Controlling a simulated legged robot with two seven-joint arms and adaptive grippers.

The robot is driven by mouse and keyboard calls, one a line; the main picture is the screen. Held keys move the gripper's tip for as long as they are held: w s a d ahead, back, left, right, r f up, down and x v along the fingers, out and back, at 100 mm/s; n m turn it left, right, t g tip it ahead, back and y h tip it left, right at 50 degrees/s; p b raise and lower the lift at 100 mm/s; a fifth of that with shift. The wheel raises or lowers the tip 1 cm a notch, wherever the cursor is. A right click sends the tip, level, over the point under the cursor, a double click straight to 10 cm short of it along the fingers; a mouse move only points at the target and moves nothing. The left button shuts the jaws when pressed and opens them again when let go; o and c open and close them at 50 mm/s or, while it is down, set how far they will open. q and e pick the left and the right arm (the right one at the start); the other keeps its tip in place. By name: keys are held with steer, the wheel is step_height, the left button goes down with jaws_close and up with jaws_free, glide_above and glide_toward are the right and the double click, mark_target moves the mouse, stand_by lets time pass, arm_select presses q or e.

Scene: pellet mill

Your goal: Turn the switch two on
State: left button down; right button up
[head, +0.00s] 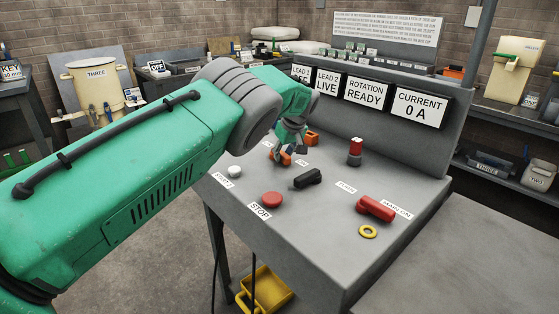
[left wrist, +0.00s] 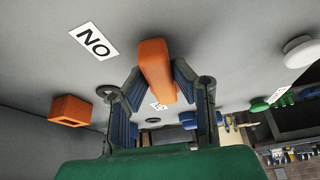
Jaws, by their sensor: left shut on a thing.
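My left gripper (head: 288,150) is low over the grey console at its far left part. In the left wrist view my gripper (left wrist: 157,88) has its two fingers closed on either side of an orange switch handle (left wrist: 157,68). That handle shows partly in the head view (head: 285,159), below the fingers. A second orange block (left wrist: 69,110) stands apart on the panel; an orange block (head: 312,138) also shows just behind the gripper in the head view. A small label (left wrist: 93,42) lies near the held handle. No label reading "two" is legible on the panel. My right gripper is out of view.
The console (head: 330,255) also carries a black lever (head: 307,178), a red stop button (head: 271,199), a white button (head: 234,172), a red-topped post (head: 355,152), a red main handle (head: 375,207) and a yellow ring (head: 369,232). Display signs (head: 367,91) stand behind.

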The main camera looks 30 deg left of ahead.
arm_select(q)
steer(key=shift+w+d+f+n+g+b, duration=0.25)
steer(key=shift+d+f+n+g+b, duration=0.1)
steer(key=shift+n, duration=0.25)
steer(key=shift+a+r, duration=0.1)
steer(key=shift+w+r+n, duration=0.1)
steer(key=shift+n, duration=0.2)
steer(key=c, duration=1.4)
jaws_free()
steer(key=shift+o, duration=0.2)
steer(key=shift+w, duration=0.25)
steer(key=shift+s+r, duration=0.1)
steer(key=shift+r, duration=0.25)
steer(key=v, duration=1.1)
steer(key=shift+w+d, duration=0.2)
steer(key=shift+d, duration=0.1)
steer(key=shift+f, duration=0.1)
